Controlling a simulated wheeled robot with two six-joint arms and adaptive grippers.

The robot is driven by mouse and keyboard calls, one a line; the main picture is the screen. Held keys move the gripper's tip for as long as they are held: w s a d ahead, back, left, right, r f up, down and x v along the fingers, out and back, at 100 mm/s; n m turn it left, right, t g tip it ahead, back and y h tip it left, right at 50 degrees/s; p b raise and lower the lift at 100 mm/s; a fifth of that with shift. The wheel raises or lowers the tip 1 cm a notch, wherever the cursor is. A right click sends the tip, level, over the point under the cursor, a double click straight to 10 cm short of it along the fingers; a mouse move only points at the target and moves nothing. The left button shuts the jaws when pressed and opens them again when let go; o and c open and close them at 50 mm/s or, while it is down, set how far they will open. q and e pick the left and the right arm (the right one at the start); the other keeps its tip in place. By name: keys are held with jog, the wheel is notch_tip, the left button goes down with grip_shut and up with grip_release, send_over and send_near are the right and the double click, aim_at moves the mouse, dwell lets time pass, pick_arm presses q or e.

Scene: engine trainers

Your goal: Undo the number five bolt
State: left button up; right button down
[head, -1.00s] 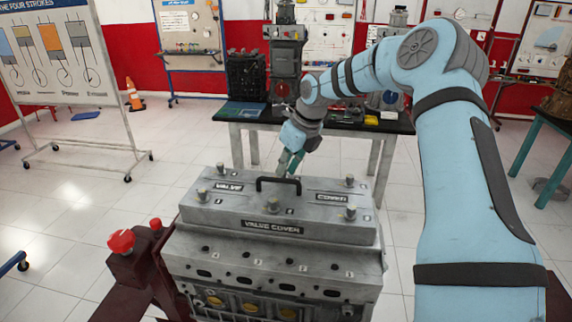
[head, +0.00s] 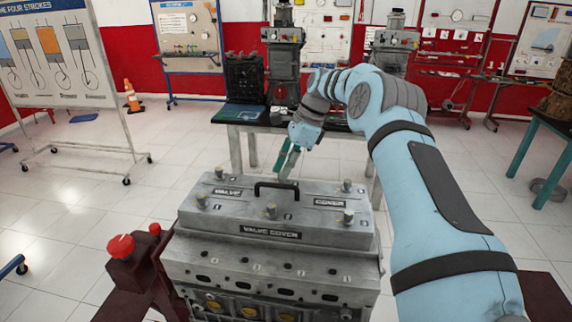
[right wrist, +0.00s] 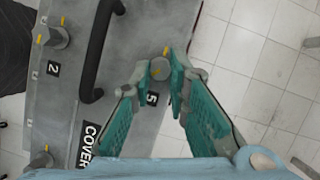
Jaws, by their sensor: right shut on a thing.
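The number five bolt (right wrist: 160,70), grey with a yellow mark, stands beside its "5" label (right wrist: 152,99) on the grey valve cover (head: 235,215). My right gripper (right wrist: 162,78) has its teal fingers on either side of the bolt, shut on it. In the head view the right gripper (head: 285,172) points down at the cover's far middle, behind the black handle (head: 277,185); the number five bolt is not clearly visible there. My left gripper is not in view.
The number two bolt (right wrist: 53,37) stands across the handle from the gripper. Other bolts, such as one at the front right (head: 348,217), stand around the cover. A red knob (head: 121,247) is left of the engine. A black-topped bench (head: 240,116) stands behind.

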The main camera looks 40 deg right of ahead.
jog(key=shift+n, duration=0.5)
jog(key=shift+f, duration=0.1)
jog(key=c, duration=1.6)
grip_release()
jog(key=shift+o, duration=0.3)
jog(key=shift+w+a, duration=0.1)
jog(key=shift+w, duration=0.05)
